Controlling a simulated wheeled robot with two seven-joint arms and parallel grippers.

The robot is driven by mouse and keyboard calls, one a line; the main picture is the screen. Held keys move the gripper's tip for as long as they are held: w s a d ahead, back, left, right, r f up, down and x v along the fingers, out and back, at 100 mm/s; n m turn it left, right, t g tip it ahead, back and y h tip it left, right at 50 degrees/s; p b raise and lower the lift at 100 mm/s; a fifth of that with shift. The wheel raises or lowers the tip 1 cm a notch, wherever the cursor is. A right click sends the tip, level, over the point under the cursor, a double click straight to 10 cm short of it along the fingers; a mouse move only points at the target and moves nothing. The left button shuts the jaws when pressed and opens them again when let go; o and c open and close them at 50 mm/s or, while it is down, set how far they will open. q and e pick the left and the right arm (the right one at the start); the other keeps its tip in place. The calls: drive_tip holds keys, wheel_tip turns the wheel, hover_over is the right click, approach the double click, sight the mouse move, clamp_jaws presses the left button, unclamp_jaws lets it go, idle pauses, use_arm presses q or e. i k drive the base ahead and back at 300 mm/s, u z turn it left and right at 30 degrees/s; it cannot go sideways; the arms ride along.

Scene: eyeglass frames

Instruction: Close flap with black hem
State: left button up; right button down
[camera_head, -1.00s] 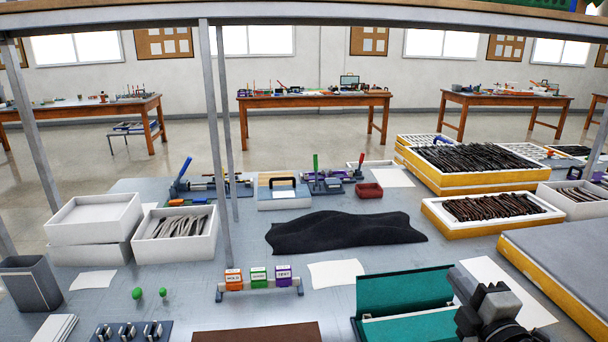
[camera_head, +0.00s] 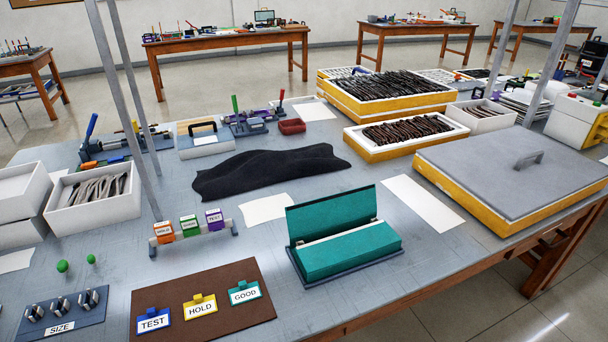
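A teal case (camera_head: 350,252) sits on a dark base near the front edge of the table. Its teal flap (camera_head: 332,212) stands raised along the back side, with thin dark edges. A pale strip (camera_head: 338,233) shows along the fold between the flap and the case body. Neither of my grippers is in view, and nothing touches the flap.
A brown mat (camera_head: 205,300) with TEST, HOLD and GOOD tags lies left of the case. A black cloth (camera_head: 265,170) lies behind. White sheets flank the case. A grey-lidded yellow box (camera_head: 520,170) stands right.

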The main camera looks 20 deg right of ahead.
sight(310, 215)
drive_tip(key=u, duration=2.85)
drive_tip(key=k, duration=2.5)
drive_tip(key=z, duration=1.15)
